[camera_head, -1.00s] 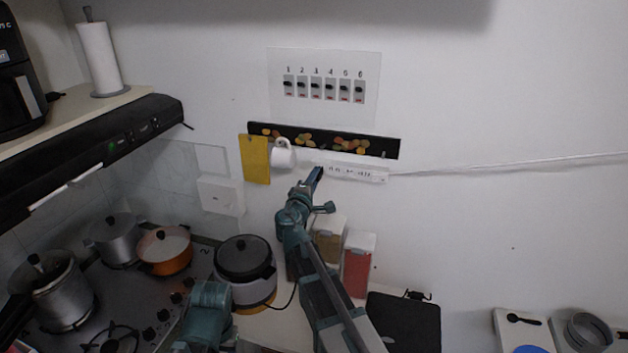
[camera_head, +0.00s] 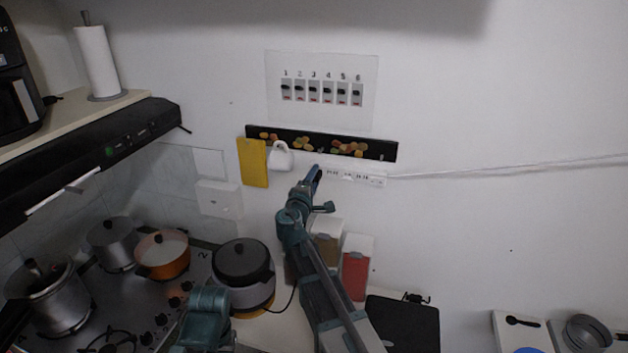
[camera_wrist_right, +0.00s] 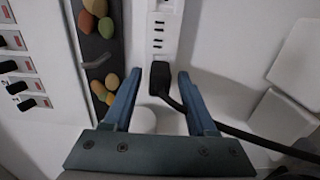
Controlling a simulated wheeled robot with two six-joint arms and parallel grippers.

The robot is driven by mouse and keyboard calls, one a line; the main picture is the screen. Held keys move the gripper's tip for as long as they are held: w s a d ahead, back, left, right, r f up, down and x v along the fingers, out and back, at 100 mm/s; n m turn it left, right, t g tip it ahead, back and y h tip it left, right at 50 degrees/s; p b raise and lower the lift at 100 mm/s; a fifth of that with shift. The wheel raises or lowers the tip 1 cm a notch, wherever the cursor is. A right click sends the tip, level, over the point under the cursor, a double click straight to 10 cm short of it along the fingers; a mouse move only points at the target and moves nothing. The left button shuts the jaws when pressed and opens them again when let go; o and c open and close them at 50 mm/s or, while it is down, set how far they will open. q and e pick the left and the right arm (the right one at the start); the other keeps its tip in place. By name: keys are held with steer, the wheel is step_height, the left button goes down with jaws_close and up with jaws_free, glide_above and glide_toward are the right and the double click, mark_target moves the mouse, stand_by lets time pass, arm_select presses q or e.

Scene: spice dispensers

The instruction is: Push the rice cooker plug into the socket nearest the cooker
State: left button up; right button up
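The black plug (camera_wrist_right: 159,78) sits at the lower end of the white socket strip (camera_wrist_right: 158,35) in the right wrist view, the end nearer the cooker. Its face is hidden, so I cannot tell how deep it sits. My right gripper (camera_wrist_right: 157,88) has a finger on each side of the plug, with gaps visible. In the head view my right gripper (camera_head: 315,177) is at the left end of the strip (camera_head: 365,178) and hides the plug. The rice cooker (camera_head: 243,262) stands below, its black cord running right. My left gripper's fingers are not visible.
A white mug (camera_head: 281,157) and a yellow board (camera_head: 253,163) hang left of the strip. A dark rail (camera_head: 375,150) is just above, under the switch panel (camera_head: 320,75). Spice containers (camera_head: 356,270) stand below the gripper. The wall to the right is mostly clear.

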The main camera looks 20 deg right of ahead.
steer(key=shift+s+a, duration=0.1)
steer(key=shift+s, duration=0.05)
steer(key=v, duration=1.4)
steer(key=s+a+f+m+g+y+b, duration=0.1)
steer(key=s+f+m+g+b, duration=0.3)
steer(key=f, duration=0.7)
steer(key=s+a+f+m+g+y+b, duration=0.15)
steer(key=s+f+g+b, duration=0.3)
steer(key=f, duration=0.65)
steer(key=s+a+f+g+y+b, duration=0.1)
steer(key=s+a+f+g+y, duration=0.1)
steer(key=s+a+f, duration=0.2)
steer(key=s+a+f+m+g+y+b, duration=0.1)
steer(key=s+a+f+g+y+b, duration=0.1)
steer(key=s+a+f, duration=0.2)
steer(key=s+a+f+g+y+b, duration=0.2)
steer(key=s+a+f, duration=0.2)
steer(key=s, duration=0.3)
steer(key=shift+s+f+m+g+y, duration=0.1)
steer(key=shift+f+m+g+y, duration=0.2)
steer(key=shift+f, duration=0.4)
